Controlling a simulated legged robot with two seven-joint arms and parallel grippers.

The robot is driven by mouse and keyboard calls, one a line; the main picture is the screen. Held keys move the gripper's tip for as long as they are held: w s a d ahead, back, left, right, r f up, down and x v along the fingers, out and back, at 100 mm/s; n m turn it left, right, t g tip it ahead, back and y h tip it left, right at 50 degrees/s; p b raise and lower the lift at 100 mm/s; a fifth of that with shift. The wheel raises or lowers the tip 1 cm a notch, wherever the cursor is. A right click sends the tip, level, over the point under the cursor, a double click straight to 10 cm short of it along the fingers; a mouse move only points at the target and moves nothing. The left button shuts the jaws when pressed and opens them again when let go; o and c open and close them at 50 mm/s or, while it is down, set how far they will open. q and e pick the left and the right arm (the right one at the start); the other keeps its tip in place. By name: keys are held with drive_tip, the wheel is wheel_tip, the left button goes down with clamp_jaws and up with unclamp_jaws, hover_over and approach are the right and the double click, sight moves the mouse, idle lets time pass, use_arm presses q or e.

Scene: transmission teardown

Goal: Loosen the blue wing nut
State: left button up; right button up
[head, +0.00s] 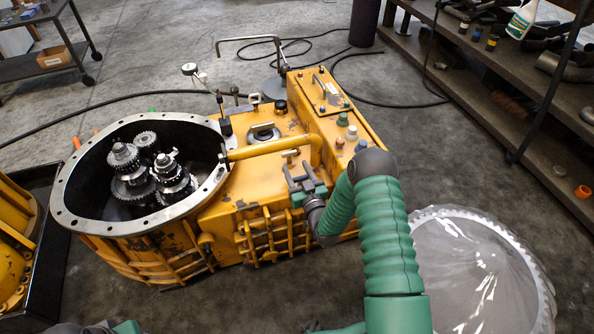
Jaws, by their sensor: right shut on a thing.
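The yellow transmission housing (255,190) stands on the floor in the middle of the head view. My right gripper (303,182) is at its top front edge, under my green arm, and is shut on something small. That is most likely the blue wing nut, but the fingers hide it and I cannot make out its shape or color. My left gripper is not in view.
The open round bell end (78,207) with dark gears (150,172) is at left. A yellow pipe (262,150) and several small caps stand on the housing. A clear-covered ring (480,270) lies at right, near a shelf (480,85). A black hose (60,130) crosses the floor.

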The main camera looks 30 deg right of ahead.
drive_tip(key=shift+y, duration=0.3)
drive_tip(key=n+y, duration=0.2)
drive_tip(key=y, duration=0.1)
drive_tip(key=n+y, duration=0.1)
drive_tip(key=y, duration=0.1)
drive_tip(key=shift+a+n, duration=0.3)
drive_tip(key=shift+a, duration=0.05)
drive_tip(key=shift+s+a+n+g+y, duration=0.1)
drive_tip(key=shift+a+n+g+y, duration=0.15)
drive_tip(key=shift+n+y, duration=0.85)
drive_tip(key=shift+s+a+n+g+y, duration=0.1)
drive_tip(key=shift+a+n+g+y, duration=0.35)
drive_tip(key=shift+y, duration=1.05)
drive_tip(key=shift+d+n, duration=0.2)
drive_tip(key=shift+n, duration=0.05)
drive_tip(key=o, duration=1.4)
